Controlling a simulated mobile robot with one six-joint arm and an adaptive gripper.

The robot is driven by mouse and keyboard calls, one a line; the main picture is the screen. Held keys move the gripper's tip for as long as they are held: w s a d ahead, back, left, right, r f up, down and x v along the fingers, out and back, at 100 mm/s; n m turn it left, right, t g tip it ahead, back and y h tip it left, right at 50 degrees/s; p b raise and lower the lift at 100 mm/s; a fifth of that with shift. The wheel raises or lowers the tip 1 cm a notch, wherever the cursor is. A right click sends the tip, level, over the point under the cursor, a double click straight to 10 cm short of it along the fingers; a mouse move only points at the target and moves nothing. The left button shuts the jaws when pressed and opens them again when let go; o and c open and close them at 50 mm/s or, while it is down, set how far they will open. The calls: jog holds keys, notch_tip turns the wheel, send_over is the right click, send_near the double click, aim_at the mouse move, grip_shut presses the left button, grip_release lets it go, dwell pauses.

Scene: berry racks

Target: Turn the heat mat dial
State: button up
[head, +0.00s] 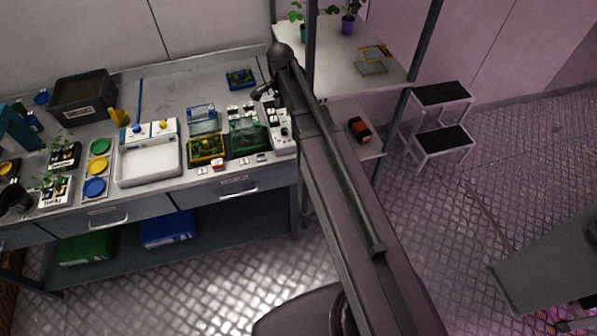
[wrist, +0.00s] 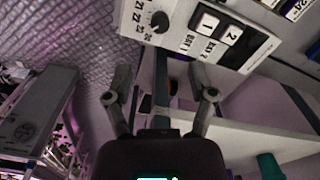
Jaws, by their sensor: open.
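The heat mat dial (wrist: 159,22) is a round black knob on a white control panel (wrist: 228,38) at the top of the wrist view. Numbers from 21 to 24 run beside the dial. My gripper (wrist: 160,95) is open and empty, its two fingers spread wide. In the picture the dial lies above the gap between the fingertips, apart from them. In the head view the white panel (head: 281,118) stands at the right end of the bench, beside my arm, which partly covers that area.
Two numbered switches (wrist: 218,27) sit right of the dial. In the head view, green-planted trays (head: 247,138) and small white labels crowd the bench left of the panel. A dark rack post (head: 311,45) rises close behind my arm. A white shelf (head: 350,60) lies to the right.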

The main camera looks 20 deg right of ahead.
jog(key=s+f+n+b, duration=1.3)
jog(key=s+f+b, duration=0.1)
jog(key=s, duration=0.4)
jog(key=shift+f+n+b, duration=0.3)
jog(key=shift+b, duration=0.35)
dwell(0.5)
dwell(1.6)
